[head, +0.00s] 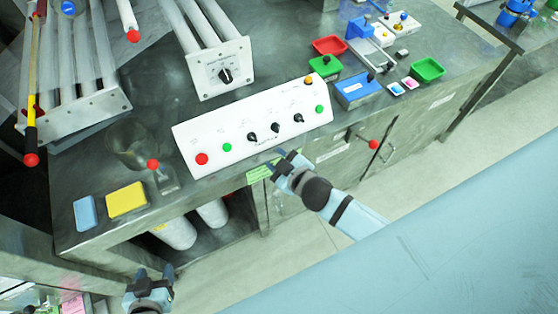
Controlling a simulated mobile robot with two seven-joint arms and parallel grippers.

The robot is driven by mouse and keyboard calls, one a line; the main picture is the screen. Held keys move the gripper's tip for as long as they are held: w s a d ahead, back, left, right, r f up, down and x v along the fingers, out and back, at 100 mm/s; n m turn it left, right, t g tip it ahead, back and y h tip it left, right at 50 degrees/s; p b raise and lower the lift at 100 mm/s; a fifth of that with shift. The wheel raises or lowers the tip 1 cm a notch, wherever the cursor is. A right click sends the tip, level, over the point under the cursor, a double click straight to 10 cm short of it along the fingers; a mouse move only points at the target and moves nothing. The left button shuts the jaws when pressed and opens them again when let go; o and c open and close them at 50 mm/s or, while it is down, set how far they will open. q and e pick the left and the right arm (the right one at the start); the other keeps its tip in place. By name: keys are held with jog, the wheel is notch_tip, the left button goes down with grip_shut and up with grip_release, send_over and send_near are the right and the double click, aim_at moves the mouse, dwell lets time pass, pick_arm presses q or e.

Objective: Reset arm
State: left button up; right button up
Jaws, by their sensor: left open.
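My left gripper (153,272) is at the bottom left, in front of the bench and below its front edge. Its two dark fingers point up in the picture, stand apart, and hold nothing. My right gripper (276,160) is at the front edge of the white control panel, near its lower middle. Its arm comes up from the lower right. Its fingers are small and dark against the bench edge, so I cannot tell how far apart they are. The white panel (240,127) carries red and green buttons, several black knobs and an orange button.
A yellow sponge (126,200) and a blue block (86,214) lie at the bench's front left. Red (330,46) and green (427,70) trays and a blue box (357,90) stand at the right. Red-knobbed levers stick out near the bench edge. The floor in front is clear.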

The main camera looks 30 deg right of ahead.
jog(key=shift+s+r, duration=0.15)
jog(key=shift+s, duration=0.1)
jog(key=shift+s, duration=0.1)
dwell(0.3)
jog(key=s+d+f+m+g, duration=0.1)
jog(key=s+f+m, duration=0.1)
jog(key=s, duration=0.4)
jog(key=s+d+f+m+g, duration=0.1)
jog(key=s+f+m, duration=0.1)
jog(key=s+f, duration=0.2)
jog(key=shift+s+m+g, duration=0.3)
jog(key=shift+s+m, duration=0.1)
jog(key=shift+s, duration=0.85)
